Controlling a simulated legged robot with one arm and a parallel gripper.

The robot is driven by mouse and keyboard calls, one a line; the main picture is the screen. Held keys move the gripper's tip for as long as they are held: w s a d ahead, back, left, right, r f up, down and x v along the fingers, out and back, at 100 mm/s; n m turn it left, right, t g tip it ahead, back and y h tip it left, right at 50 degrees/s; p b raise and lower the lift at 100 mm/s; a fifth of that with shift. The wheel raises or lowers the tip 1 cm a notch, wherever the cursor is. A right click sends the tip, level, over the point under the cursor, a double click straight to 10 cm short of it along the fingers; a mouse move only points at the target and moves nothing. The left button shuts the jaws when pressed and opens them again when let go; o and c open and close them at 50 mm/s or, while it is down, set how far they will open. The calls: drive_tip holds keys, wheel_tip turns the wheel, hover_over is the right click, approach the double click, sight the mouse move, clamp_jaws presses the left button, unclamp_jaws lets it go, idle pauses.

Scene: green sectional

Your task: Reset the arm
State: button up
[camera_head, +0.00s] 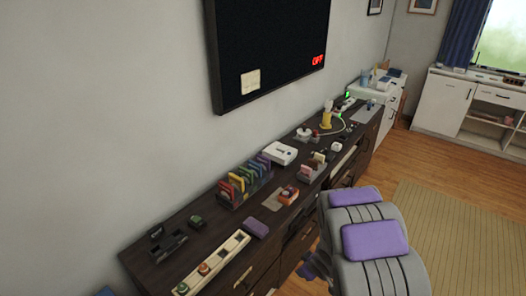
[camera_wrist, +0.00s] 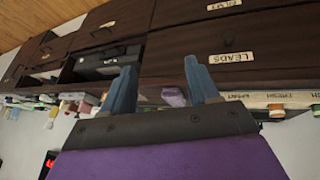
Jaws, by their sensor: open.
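My gripper (camera_wrist: 161,88) shows in the wrist view as two blue-grey fingers spread apart, with nothing between them. It faces the drawer fronts of a dark wooden cabinet (camera_wrist: 160,47), in a picture that appears upside down. In the head view my purple and grey arm is folded at the lower right, in front of the same cabinet (camera_head: 149,257). There the gripper is mostly hidden behind the arm.
A rack of coloured cases (camera_head: 243,181), a white box (camera_head: 280,153), a cream slotted tray (camera_head: 213,264) and a purple block (camera_head: 256,228) crowd the cabinet top. A wall screen (camera_head: 270,50) hangs above. Floor with a beige rug (camera_head: 460,230) is clear at right.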

drive_tip(key=s+d+r+m+g+h, duration=0.1)
drive_tip(key=s+d+r+m+h, duration=0.25)
drive_tip(key=r, duration=0.55)
drive_tip(key=s+d+r+m+g+h, duration=0.15)
drive_tip(key=s+d+r, duration=0.25)
drive_tip(key=s+r, duration=0.4)
drive_tip(key=s+a+r+m+g+y, duration=0.1)
drive_tip(key=s+a+r, duration=0.2)
drive_tip(key=s, duration=0.5)
drive_tip(key=s+a+r+m+g+y, duration=0.1)
drive_tip(key=s+a+r+g, duration=0.1)
drive_tip(key=s+r, duration=0.3)
drive_tip(key=s+a+r+m+g+y, duration=0.1)
drive_tip(key=s+a+r, duration=0.3)
drive_tip(key=s, duration=0.9)
drive_tip(key=shift+r+g, duration=0.15)
drive_tip(key=shift+g, duration=0.3)
drive_tip(key=shift+s, duration=0.1)
